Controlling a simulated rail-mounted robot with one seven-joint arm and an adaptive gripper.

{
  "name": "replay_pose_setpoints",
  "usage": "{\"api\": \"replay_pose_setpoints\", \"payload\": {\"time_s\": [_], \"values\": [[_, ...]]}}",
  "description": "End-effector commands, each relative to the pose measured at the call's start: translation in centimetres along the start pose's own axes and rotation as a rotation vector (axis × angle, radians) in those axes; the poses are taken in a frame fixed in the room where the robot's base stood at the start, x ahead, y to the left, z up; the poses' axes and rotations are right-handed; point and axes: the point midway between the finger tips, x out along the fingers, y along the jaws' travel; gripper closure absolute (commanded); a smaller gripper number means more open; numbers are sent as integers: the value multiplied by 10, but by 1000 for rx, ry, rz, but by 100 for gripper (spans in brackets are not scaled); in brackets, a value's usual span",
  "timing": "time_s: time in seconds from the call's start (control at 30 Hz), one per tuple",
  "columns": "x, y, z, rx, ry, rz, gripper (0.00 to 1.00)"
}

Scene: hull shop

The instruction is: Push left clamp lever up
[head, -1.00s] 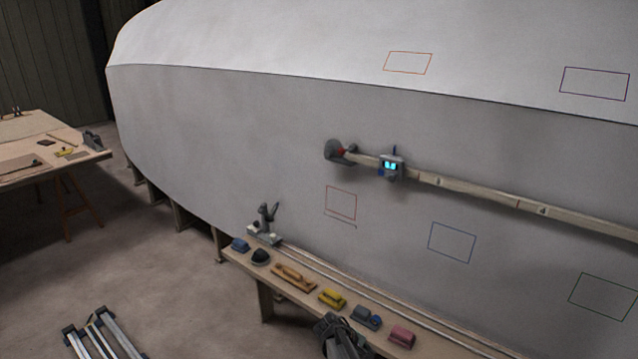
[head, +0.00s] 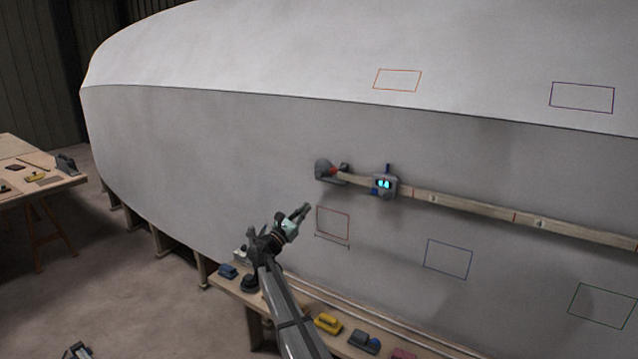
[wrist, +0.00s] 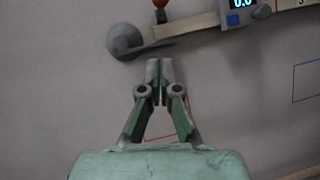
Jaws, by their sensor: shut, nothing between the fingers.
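The left clamp (head: 325,167) is a grey round piece at the left end of the wooden batten (head: 460,205) on the hull. A small red part (head: 334,171) shows beside it, but the lever's exact position is too small to tell in the head view. In the wrist view, the clamp's grey cup (wrist: 125,40) is at upper left, and a red knob (wrist: 160,3) on a dark stem is cut by the top edge. My gripper (head: 305,208) is shut and empty, below and slightly left of the clamp. In the wrist view its fingertips (wrist: 159,67) appear just below the batten's end, apart from it.
A digital gauge (head: 385,184) sits on the batten right of the clamp. Coloured outlines mark the hull (head: 210,150). A bench (head: 240,300) with several sanding blocks stands below, partly hidden by my arm. The hull left of the clamp is clear.

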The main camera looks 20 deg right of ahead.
Motion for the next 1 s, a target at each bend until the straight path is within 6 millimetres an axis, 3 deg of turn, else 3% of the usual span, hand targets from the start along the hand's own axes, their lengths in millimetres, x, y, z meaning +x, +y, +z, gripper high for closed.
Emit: {"api": "replay_pose_setpoints", "payload": {"time_s": [0.57,0.77,1.0], "values": [[4,-1,-1,-44,5,-2,100],[26,0,0,-43,4,-4,100],[72,1,1,-43,5,-4,100]]}}
